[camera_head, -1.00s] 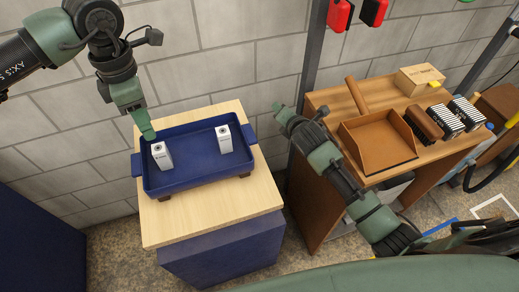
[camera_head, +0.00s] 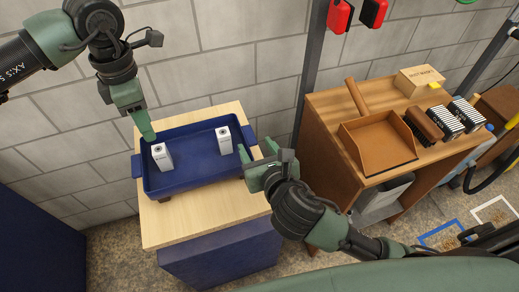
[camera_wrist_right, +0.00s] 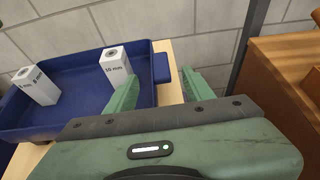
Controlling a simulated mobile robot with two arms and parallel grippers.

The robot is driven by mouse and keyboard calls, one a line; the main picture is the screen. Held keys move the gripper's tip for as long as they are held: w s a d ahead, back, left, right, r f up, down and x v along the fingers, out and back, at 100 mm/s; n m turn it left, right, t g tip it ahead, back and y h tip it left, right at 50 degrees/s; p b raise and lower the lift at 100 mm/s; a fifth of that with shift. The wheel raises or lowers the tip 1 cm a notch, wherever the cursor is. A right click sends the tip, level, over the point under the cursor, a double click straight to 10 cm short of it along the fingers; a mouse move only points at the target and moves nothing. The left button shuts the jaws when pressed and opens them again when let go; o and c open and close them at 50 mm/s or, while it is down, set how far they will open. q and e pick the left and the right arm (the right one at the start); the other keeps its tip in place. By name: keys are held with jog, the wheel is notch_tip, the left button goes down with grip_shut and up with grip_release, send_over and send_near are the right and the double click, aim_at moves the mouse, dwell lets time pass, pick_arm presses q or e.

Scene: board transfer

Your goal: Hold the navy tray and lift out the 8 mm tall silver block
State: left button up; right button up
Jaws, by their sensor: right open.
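The navy tray (camera_head: 200,178) stands on a pale wooden top, with two silver-white blocks upright in it. The left block (camera_head: 162,157) has a label that is only partly readable in the right wrist view (camera_wrist_right: 36,87), seemingly ending in "8 mm". The right block (camera_head: 224,140) reads "10 mm" in the right wrist view (camera_wrist_right: 116,67). My left gripper (camera_head: 149,136) points down at the tray's back left rim; its finger gap does not show. My right gripper (camera_head: 256,162) is open and empty by the tray's right end, beside the right handle (camera_wrist_right: 160,68).
A wooden bench (camera_head: 325,110) to the right carries a brown open tray (camera_head: 378,142), a labelled wooden box (camera_head: 418,80) and striped blocks. A grey post (camera_head: 309,80) stands between the two stands. Bare wood lies in front of the navy tray.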

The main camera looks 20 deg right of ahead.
aim_at(250, 138)
jog(key=x, duration=0.5)
jog(key=shift+w+f, duration=0.1)
jog(key=shift+w, duration=0.25)
